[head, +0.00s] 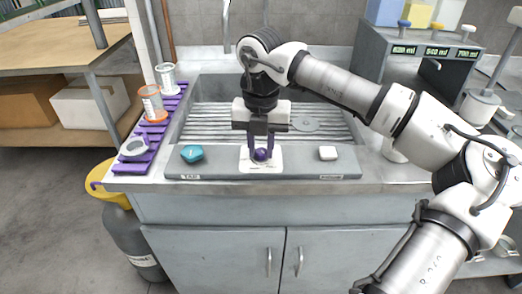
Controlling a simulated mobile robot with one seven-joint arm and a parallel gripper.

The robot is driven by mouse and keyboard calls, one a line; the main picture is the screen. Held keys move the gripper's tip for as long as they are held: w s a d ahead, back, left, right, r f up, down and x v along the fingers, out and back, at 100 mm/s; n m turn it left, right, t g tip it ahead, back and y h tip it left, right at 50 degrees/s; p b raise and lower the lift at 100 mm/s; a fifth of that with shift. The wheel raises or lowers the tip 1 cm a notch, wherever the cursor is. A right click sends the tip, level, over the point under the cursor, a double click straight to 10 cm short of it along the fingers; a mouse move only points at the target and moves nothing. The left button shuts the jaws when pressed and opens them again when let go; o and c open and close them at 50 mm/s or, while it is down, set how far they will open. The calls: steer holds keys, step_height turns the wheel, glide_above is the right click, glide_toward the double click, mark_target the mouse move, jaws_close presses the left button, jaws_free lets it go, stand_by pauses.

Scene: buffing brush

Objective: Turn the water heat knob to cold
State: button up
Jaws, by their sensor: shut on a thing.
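A grey panel (221,171) lies along the front edge of the sink. A small purple knob (261,155) sits on a white square plate (246,165) near the panel's middle. My gripper (264,152) points down over it, with its purple fingers shut on the knob from both sides. The labels on the panel are too small to read, and I cannot tell which way the knob is turned.
The metal sink (193,95) with a slatted bottom lies behind the panel. A purple slatted rack (133,166) with jars stands left of it. A grey dispenser (370,50) is at the back right. A yellow-rimmed bin (104,183) stands on the floor at left.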

mark_target(261, 150)
steer(key=shift+n, duration=0.5)
steer(key=o, duration=1)
step_height(261, 150, up, 14)
steer(key=b, duration=0.1)
steer(key=shift+f, duration=0.1)
